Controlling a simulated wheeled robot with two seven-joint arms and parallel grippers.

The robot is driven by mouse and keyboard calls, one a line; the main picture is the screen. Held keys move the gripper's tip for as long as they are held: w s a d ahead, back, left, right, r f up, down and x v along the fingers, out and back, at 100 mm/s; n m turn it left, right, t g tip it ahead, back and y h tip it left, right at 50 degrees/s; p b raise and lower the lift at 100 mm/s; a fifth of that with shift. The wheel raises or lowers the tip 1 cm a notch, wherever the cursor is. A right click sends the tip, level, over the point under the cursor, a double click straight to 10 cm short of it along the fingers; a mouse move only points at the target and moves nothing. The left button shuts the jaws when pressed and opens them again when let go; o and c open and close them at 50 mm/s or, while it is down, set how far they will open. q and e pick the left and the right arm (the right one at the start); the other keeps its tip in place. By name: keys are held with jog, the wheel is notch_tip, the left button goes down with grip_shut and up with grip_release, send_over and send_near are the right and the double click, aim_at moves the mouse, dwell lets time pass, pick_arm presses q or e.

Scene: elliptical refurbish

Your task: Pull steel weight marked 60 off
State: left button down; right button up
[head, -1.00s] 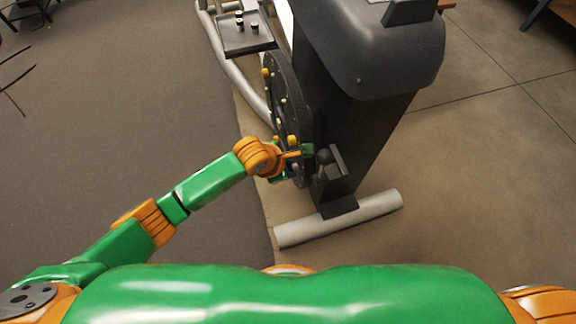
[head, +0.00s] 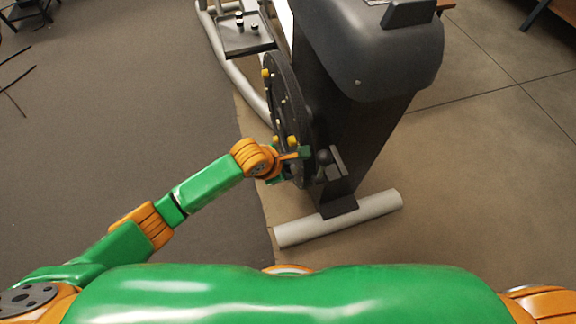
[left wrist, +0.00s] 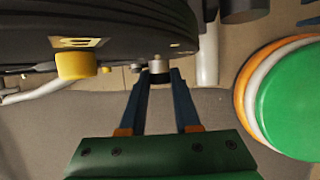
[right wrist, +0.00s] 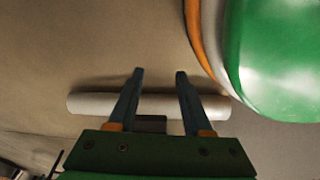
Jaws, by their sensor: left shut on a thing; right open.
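A small steel cylinder (left wrist: 158,67), taken as the weight, sits between my left fingertips at the edge of the dark disc (left wrist: 100,35). I cannot read any number on it. My left gripper (left wrist: 161,73) is shut on it. Whether it is still touching the disc cannot be told. In the head view my left gripper (head: 302,153) is beside the lower part of the machine's disc (head: 281,85), and the weight is hidden there. My right gripper (right wrist: 160,73) is open and empty, above the floor and a pale foot bar (right wrist: 90,103).
Yellow knobs stick out of the disc, one close to the left gripper (left wrist: 76,65). A tray (head: 262,47) with small dark pieces stands beyond the disc. The machine's dark column (head: 365,130) stands right of the gripper, above a pale foot bar (head: 345,218). Floor left of the disc is clear.

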pick_arm(q)
jog(key=s+a+p, duration=0.2)
jog(key=a+p, duration=0.2)
jog(key=a, duration=0.4)
jog(key=s+a+p, duration=0.3)
jog(key=a+p, duration=0.1)
jog(key=a, duration=0.3)
jog(key=shift+a, duration=0.4)
pick_arm(e)
jog(key=s+a+r, duration=0.1)
jog(key=s+r, duration=0.4)
jog(key=r, duration=0.2)
jog(key=shift+s+a+g, duration=0.3)
jog(key=shift+s+g, duration=0.05)
jog(key=shift+g, duration=0.05)
